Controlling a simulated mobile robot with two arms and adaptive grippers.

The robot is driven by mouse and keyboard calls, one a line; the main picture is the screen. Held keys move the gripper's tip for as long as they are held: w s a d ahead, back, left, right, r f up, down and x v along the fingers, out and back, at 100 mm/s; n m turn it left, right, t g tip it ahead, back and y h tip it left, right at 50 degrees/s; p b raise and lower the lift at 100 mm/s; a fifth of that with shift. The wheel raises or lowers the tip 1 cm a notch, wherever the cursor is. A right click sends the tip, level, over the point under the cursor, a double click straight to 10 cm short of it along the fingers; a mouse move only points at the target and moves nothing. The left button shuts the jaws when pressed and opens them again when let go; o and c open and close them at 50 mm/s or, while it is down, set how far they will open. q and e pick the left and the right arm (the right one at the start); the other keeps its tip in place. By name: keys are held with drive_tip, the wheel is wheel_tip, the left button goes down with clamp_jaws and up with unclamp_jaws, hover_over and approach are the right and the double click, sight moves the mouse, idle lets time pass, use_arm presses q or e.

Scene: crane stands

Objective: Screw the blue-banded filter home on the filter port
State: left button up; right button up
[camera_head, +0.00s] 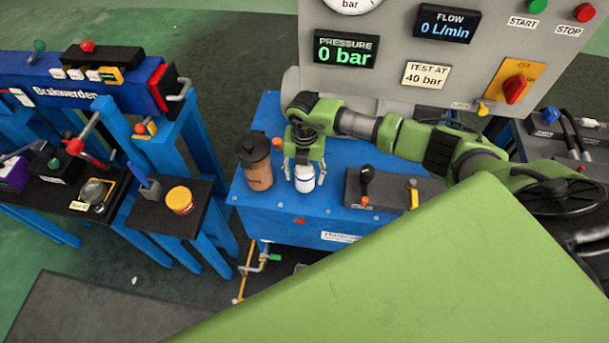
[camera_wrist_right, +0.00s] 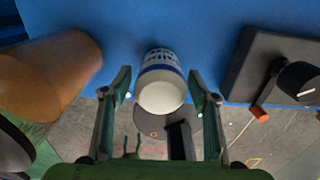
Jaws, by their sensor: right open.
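The filter (camera_head: 304,182) is a small white cylinder with a blue band. It stands upright on the blue cabinet top, by the front edge. My right gripper (camera_head: 304,176) points down over it, with one finger on each side. In the right wrist view the white end of the filter (camera_wrist_right: 161,97) faces the camera, between the open fingers (camera_wrist_right: 160,84), with a gap on both sides. The filter port is not visible; whether the filter sits on it I cannot tell. My left gripper is out of view.
A brown container with a dark lid (camera_head: 257,165) stands close left of the gripper. A dark plate with a black-knobbed lever (camera_head: 366,180) lies to the right. A grey panel (camera_head: 395,70) reading 0 bar rises behind.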

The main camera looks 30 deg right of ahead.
drive_tip(key=shift+f+n, duration=0.1)
drive_tip(key=shift+n, duration=0.7)
drive_tip(key=n+b, duration=0.1)
drive_tip(key=n, duration=0.1)
drive_tip(key=shift+f+n+b, duration=0.1)
drive_tip(key=shift+n+b, duration=0.3)
drive_tip(key=n, duration=0.2)
drive_tip(key=shift+n+b, duration=0.3)
drive_tip(key=shift+b, duration=0.1)
drive_tip(key=n+b, duration=0.2)
drive_tip(key=n, duration=0.1)
drive_tip(key=shift+n, duration=0.9)
